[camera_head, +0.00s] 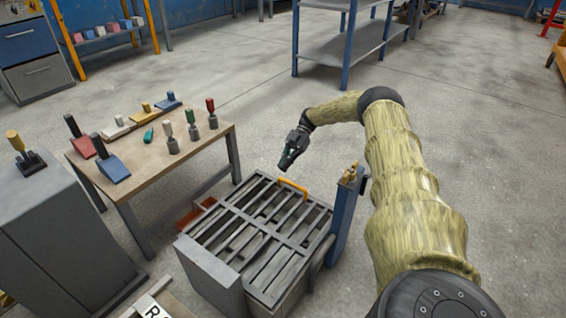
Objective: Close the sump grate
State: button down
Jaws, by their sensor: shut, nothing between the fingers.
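The sump grate (250,228) is a grey slatted frame on top of a low grey sump box (213,275) in the lower middle of the head view. It looks roughly level, but I cannot tell whether it sits fully down on the box. An orange handle (292,187) stands at its far edge. My gripper (284,166) is shut and empty, pointing down just above and left of the handle, apparently apart from it. The inside of the box is mostly hidden beneath the slats.
A blue post (343,218) with brass fittings stands close at the box's right. A wooden-topped table (150,163) with colored tools is at the left, beside a grey cabinet (55,235). A reddish tray (196,213) shows behind the box. The floor beyond is open up to a shelf (345,48).

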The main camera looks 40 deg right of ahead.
jog(key=v, duration=0.6)
jog(key=shift+d, duration=0.25)
